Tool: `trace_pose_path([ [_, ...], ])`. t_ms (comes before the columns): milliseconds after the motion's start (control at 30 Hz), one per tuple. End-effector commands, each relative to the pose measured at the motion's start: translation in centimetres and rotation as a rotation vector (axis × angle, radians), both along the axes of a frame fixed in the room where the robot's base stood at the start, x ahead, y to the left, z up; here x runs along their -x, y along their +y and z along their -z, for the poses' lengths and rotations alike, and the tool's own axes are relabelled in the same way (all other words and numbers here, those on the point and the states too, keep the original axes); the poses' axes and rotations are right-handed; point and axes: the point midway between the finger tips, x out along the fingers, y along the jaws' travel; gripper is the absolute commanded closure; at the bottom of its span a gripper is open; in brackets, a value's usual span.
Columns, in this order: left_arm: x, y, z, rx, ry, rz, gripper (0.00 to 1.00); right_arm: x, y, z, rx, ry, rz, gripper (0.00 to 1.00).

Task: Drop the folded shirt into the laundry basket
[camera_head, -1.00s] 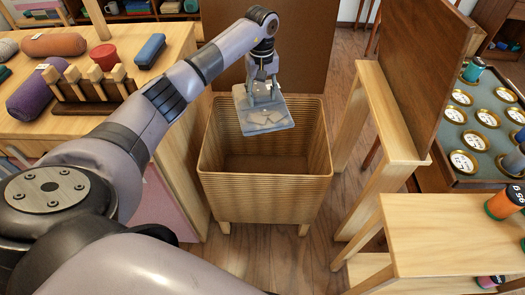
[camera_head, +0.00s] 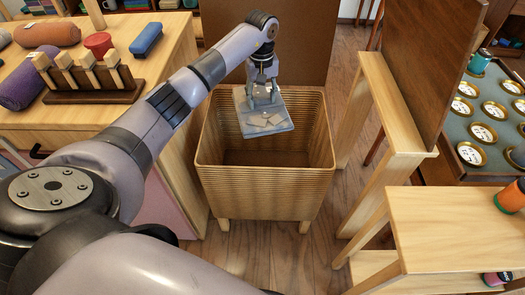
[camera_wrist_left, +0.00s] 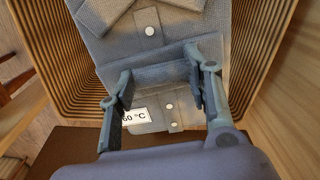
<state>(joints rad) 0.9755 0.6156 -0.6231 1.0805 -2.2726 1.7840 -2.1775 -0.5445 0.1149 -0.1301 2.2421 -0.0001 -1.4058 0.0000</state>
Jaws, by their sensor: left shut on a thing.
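The folded shirt (camera_head: 264,122) is a flat grey-blue bundle, held over the open laundry basket (camera_head: 262,190). The basket is ribbed, wood-coloured, stands on short legs, and no contents show inside it. My left gripper (camera_head: 264,100) is shut on the shirt near its back edge, and the shirt hangs tilted at the basket's opening. In the left wrist view the shirt (camera_wrist_left: 150,28) shows buttons and a white label, with the fingers of the left gripper (camera_wrist_left: 160,88) on it and the basket's ribbed walls (camera_wrist_left: 50,50) around it. My right gripper is not in view.
A wooden table (camera_head: 180,60) at the left holds a peg rack (camera_head: 90,92), a blue brush-like block (camera_head: 146,39) and rolled cloths. A wooden stand with a dark panel (camera_head: 425,70) is close at the right. A low bench (camera_head: 455,230) stands front right.

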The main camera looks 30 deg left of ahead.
Motion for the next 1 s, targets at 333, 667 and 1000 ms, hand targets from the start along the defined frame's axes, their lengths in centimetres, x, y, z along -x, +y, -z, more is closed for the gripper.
trace_pose_path([
  [333,-0.02,0.01,0.00,0.000,-0.001,0.000,0.53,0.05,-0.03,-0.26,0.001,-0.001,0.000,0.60],
  [667,-0.01,0.02,0.02,-0.001,-0.001,0.000,0.31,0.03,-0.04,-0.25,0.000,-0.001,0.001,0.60],
  [1000,-0.01,0.04,-0.25,-0.001,-0.001,0.000,0.31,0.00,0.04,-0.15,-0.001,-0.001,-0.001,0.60],
])
